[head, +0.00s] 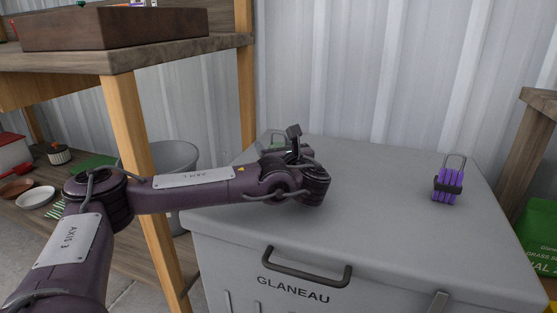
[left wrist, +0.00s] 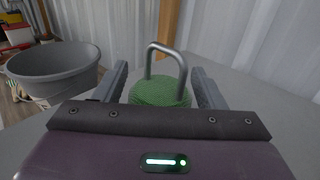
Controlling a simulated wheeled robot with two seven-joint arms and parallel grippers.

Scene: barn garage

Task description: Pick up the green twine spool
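The green twine spool (left wrist: 160,92) stands on the grey chest lid in the left wrist view, with a grey metal loop rising from it. My left gripper (left wrist: 160,80) is open, with one finger on each side of the spool. The purple hand part hides the spool's near lower side. I cannot tell whether the fingers touch it. In the head view my left gripper (head: 291,138) is over the back left of the lid, and only a little of the spool (head: 278,138) shows behind it. My right gripper is not in view.
The grey chest (head: 370,210) has a wide clear lid. A purple item with a black band and metal loop (head: 448,186) stands at its right. A wooden shelf unit (head: 130,62) is at the left, and a grey bucket (left wrist: 52,68) stands beside the chest.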

